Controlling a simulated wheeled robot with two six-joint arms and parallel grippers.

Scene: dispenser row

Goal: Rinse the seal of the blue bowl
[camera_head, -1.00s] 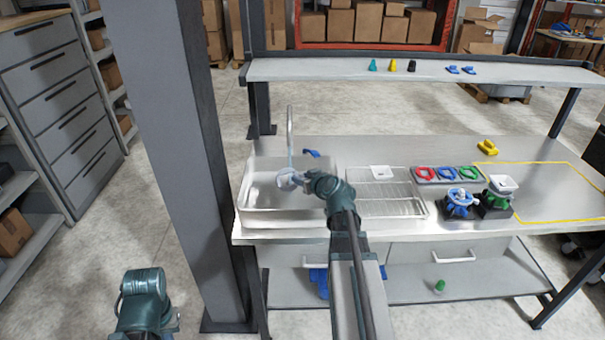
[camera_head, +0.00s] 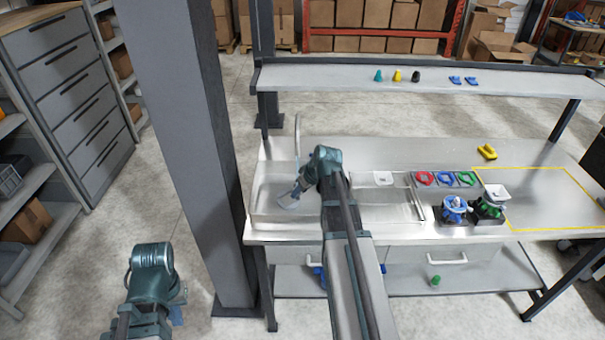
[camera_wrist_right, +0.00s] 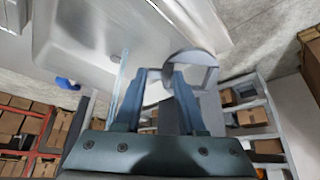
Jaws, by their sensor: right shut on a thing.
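My right gripper (camera_head: 297,189) is over the sink (camera_head: 262,212) below the thin faucet (camera_head: 298,138). In the right wrist view, its fingers (camera_wrist_right: 160,92) are shut on a pale grey ring (camera_wrist_right: 205,60), which looks like the seal and sits tilted. A thin pale blue water stream (camera_wrist_right: 121,82) runs just beside the fingers; I cannot tell if it touches the ring. A blue bowl-like part (camera_head: 453,212) stands in a dark holder on the counter. My left gripper (camera_head: 177,312) hangs low at the left, away from the counter; its jaws are unclear.
A rack (camera_head: 385,210) lies right of the sink. Red (camera_head: 425,178), blue (camera_head: 446,178) and green (camera_head: 467,178) rings lie in a tray. A green part (camera_head: 488,207) stands beside the blue one. The yellow-outlined counter area (camera_head: 540,195) is clear. A grey post (camera_head: 190,150) stands left of the sink.

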